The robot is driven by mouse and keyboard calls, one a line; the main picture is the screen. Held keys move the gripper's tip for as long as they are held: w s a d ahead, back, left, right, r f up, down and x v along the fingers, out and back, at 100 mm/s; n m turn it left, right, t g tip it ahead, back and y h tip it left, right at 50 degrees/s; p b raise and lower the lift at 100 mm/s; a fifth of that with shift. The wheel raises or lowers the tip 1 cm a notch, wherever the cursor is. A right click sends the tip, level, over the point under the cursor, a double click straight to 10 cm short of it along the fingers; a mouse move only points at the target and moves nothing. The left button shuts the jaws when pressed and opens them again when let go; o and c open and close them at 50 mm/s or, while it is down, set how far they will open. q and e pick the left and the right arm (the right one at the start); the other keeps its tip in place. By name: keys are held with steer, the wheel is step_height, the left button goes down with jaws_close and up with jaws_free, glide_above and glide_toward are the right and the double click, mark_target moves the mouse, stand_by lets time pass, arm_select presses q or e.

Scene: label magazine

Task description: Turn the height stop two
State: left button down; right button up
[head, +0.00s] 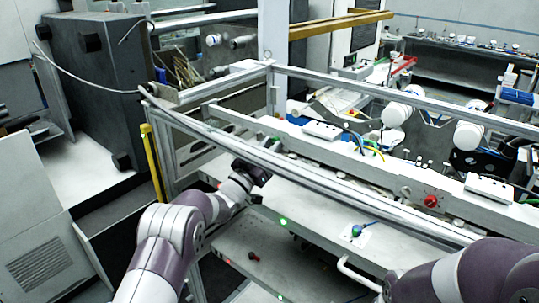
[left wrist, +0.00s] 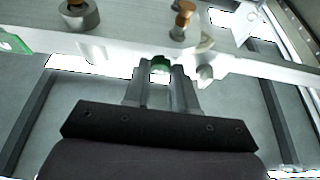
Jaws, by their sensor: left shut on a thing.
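My left gripper (head: 264,168) reaches in under the front aluminium rail of the machine. In the left wrist view its two fingers (left wrist: 160,80) are shut on a small green part (left wrist: 160,64) at the edge of a light metal bar (left wrist: 115,50). The fingers hide most of this part, and I cannot read any label marking it as height stop two. In the head view the rail and the gripper hide it. My right arm shows at the lower right of the head view, but its gripper is out of the picture.
A red knob (head: 431,201) sits on the machine's beam to the right. In the left wrist view, a brass-topped post (left wrist: 184,18) and a round metal collar (left wrist: 78,15) stand beyond the bar. A yellow post (head: 153,160) is at left.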

arm_select(q)
steer(key=shift+w+a+f+m+g+h+b, duration=0.1)
steer(key=shift+m+g+h+b, duration=0.45)
steer(key=shift+m+b, duration=0.95)
steer(key=shift+a+r+m+g+h+b, duration=0.1)
steer(key=shift+m+g+h+b, duration=0.45)
steer(key=shift+m+b, duration=0.95)
steer(key=shift+w+f+m+g+h+b, duration=0.1)
steer(key=shift+m+g+h+b, duration=0.45)
steer(key=shift+m+b, duration=0.9)
steer(key=c, duration=0.9)
jaws_free()
steer(key=b+v, duration=0.6)
steer(key=v, duration=0.6)
steer(key=shift+s+a, duration=0.25)
steer(key=shift+a, duration=0.1)
